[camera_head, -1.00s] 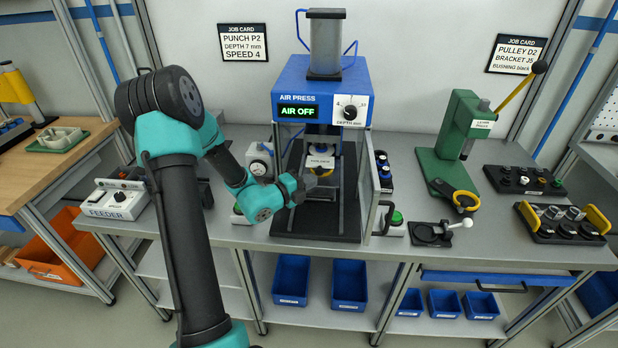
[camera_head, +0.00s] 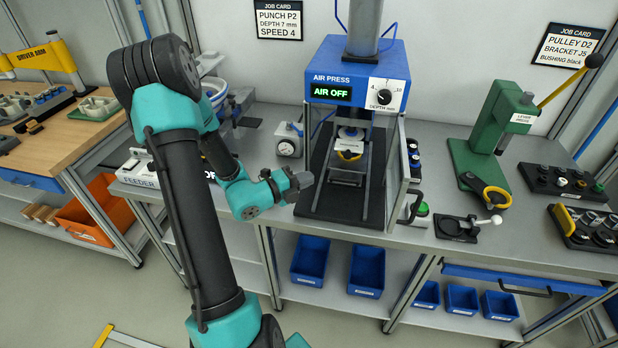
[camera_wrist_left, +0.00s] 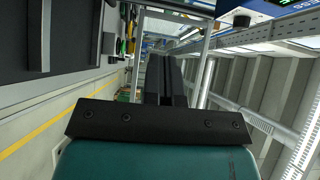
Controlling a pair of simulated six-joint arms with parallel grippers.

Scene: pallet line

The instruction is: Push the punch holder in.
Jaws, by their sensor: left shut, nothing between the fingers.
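The punch holder (camera_head: 349,146), a pale labelled plate with a yellow part below its front, shows inside the blue air press (camera_head: 322,68) in the head view. It stands under the press head; how far out it sits is hard to tell. My left gripper (camera_head: 304,181) is at the left front edge of the press's dark base, apart from the holder, with its fingers shut and empty. Its dark closed fingers (camera_wrist_left: 166,80) also show in the left wrist view, pointing away from the holder, which is not visible there. My right gripper is not in view.
A gauge (camera_head: 288,139) stands left of the press. A clear guard with a black handle (camera_head: 413,206) stands at its right, beside a green button (camera_head: 422,209). A green lever press (camera_head: 495,140) is farther right. The press display reads AIR OFF.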

